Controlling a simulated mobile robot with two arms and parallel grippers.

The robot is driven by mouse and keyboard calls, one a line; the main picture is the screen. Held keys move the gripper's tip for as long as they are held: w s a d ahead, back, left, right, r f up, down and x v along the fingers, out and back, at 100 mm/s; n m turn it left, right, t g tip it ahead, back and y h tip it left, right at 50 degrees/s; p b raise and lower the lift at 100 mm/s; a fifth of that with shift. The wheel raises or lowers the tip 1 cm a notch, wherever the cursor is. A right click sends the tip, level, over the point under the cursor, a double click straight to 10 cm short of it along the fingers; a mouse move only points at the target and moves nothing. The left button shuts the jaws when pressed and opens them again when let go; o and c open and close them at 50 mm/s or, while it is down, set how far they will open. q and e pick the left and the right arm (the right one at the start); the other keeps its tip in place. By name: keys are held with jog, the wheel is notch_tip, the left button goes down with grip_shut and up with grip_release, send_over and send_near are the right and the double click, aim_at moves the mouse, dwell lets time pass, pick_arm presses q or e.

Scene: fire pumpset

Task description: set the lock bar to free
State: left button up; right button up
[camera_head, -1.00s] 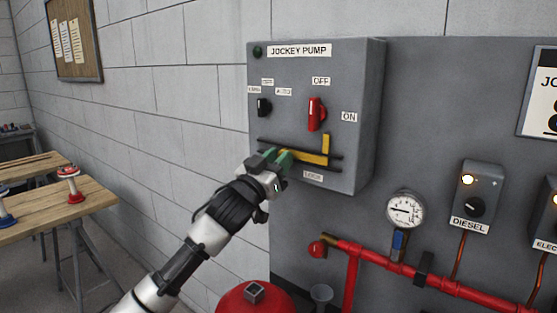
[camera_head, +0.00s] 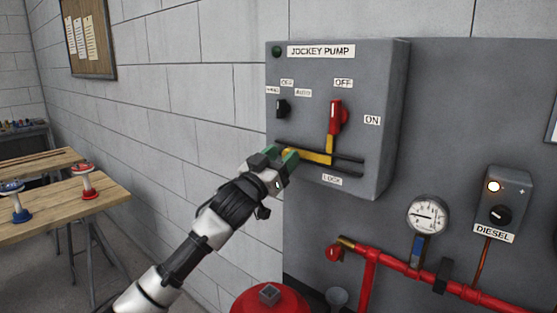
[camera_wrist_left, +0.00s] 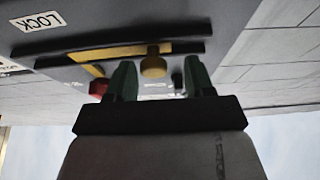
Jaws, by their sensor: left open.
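The yellow lock bar (camera_head: 314,157) lies in dark rails low on the grey jockey pump box (camera_head: 390,110), above the LOCK label (camera_head: 332,180). Its upright tab rises just below the red switch handle (camera_head: 336,117), which points up near the OFF label. My left gripper (camera_head: 284,156) is at the bar's left end, partly hiding it. In the left wrist view, the open green fingers (camera_wrist_left: 160,80) stand either side of the bar's round yellow knob (camera_wrist_left: 153,63), which is nearer the left finger. The bar (camera_wrist_left: 112,53) also shows there. My right gripper is out of view.
A black selector switch (camera_head: 282,108) sits on the box's upper left. A gauge (camera_head: 427,215), red pipe (camera_head: 400,266) and diesel box (camera_head: 503,200) are lower right. A red vessel (camera_head: 250,303) stands below my arm. A wooden table (camera_head: 60,213) is at left.

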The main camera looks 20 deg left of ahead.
pick_arm(q)
jog(key=shift+s+f, duration=0.15)
jog(key=shift+s, duration=0.1)
jog(key=b+v, duration=0.4)
jog(key=v, duration=0.6)
jog(key=shift+a, duration=0.2)
jog(key=shift+f, duration=0.1)
